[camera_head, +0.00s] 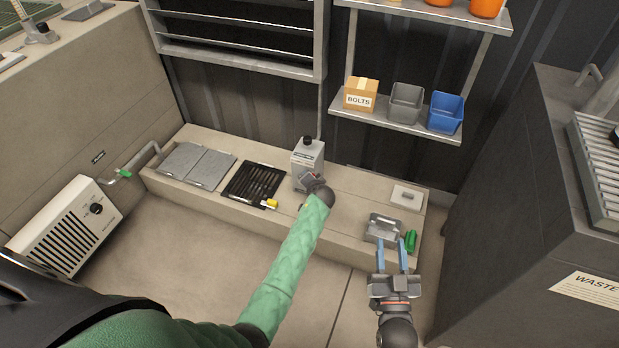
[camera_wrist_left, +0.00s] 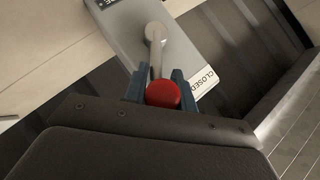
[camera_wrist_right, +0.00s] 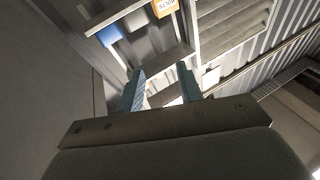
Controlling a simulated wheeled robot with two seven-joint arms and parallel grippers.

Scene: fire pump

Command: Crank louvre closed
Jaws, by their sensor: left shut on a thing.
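In the left wrist view, the crank (camera_wrist_left: 155,50) is a grey arm on a hub with a red knob (camera_wrist_left: 163,94). My left gripper (camera_wrist_left: 158,84) is shut on this knob. The crank sits on a grey box (camera_wrist_left: 182,62) with a white CLOSED label (camera_wrist_left: 204,81). In the head view the grey box (camera_head: 309,150) stands on the low bench, and my left gripper (camera_head: 310,180) is at its front; the crank is hidden there. The louvre (camera_head: 235,45), a grey frame with slats and dark gaps, is on the wall above. My right gripper (camera_head: 391,257) is open and empty.
The low bench (camera_head: 345,192) carries grey plates (camera_head: 197,165), a black grate (camera_head: 253,182), a metal tray (camera_head: 383,228) and a green item (camera_head: 410,240) near my right gripper. A wall shelf (camera_head: 395,122) holds bins. A tall dark cabinet (camera_head: 540,190) stands at right.

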